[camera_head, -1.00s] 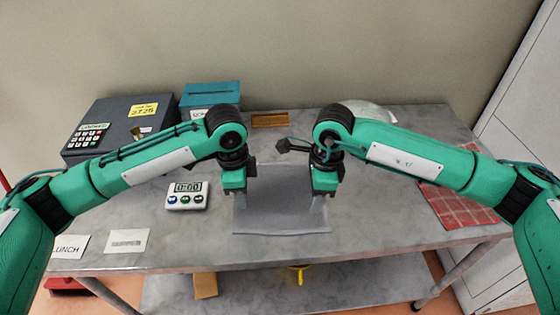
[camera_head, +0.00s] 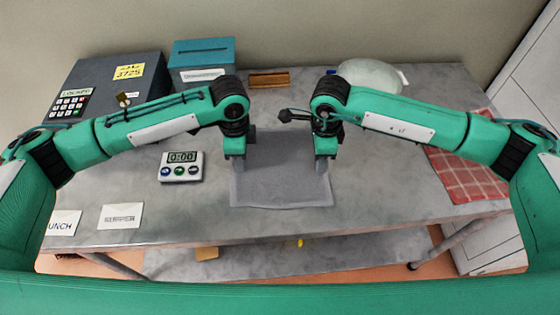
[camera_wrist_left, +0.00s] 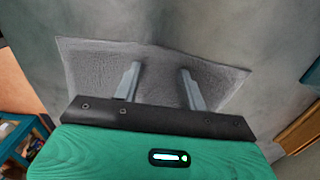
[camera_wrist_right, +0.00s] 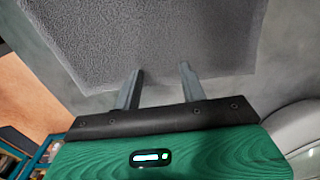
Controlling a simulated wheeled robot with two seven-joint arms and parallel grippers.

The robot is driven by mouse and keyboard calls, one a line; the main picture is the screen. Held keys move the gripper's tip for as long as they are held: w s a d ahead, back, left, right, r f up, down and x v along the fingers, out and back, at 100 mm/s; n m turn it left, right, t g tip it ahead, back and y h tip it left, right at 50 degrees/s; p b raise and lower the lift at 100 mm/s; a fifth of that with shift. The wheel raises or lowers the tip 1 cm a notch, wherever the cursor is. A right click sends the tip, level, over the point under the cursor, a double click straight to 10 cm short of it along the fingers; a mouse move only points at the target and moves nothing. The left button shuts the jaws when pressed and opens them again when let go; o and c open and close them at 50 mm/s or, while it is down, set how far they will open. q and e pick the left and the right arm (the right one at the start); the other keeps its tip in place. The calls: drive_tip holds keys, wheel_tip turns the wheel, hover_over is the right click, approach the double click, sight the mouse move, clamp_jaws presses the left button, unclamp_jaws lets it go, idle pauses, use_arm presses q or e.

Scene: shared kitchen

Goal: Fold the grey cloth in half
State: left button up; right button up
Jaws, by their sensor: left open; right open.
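The grey cloth (camera_head: 280,185) lies spread on the grey table in the middle of the head view, with its near edge slightly wavy. My left gripper (camera_head: 239,165) is open over the cloth's left side. In the left wrist view its two fingers (camera_wrist_left: 158,70) are apart with cloth (camera_wrist_left: 95,65) beneath and between them. My right gripper (camera_head: 321,165) is open over the cloth's right side. In the right wrist view its fingers (camera_wrist_right: 160,69) are apart near an edge of the cloth (camera_wrist_right: 150,35). I cannot tell whether either gripper touches the cloth.
A timer (camera_head: 181,167) stands left of the cloth, with a locked keypad box (camera_head: 110,85) and a teal box (camera_head: 203,55) behind. A red checked cloth (camera_head: 465,175) lies at the right. A pale rounded object (camera_head: 370,75) is at the back. Bare table lies around the cloth.

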use_arm(q)
drive_tip(key=shift+s+f, duration=0.1)
drive_tip(key=shift+f, duration=0.2)
use_arm(e)
drive_tip(key=shift+s+f, duration=0.1)
drive_tip(key=shift+f, duration=0.15)
use_arm(q)
drive_tip(key=shift+f, duration=0.1)
use_arm(e)
drive_tip(key=shift+f, duration=0.15)
use_arm(q)
drive_tip(key=shift+c, duration=0.6)
use_arm(e)
drive_tip(key=shift+c, duration=0.6)
use_arm(q)
clamp_jaws()
use_arm(e)
clamp_jaws()
drive_tip(key=shift+r, duration=0.2)
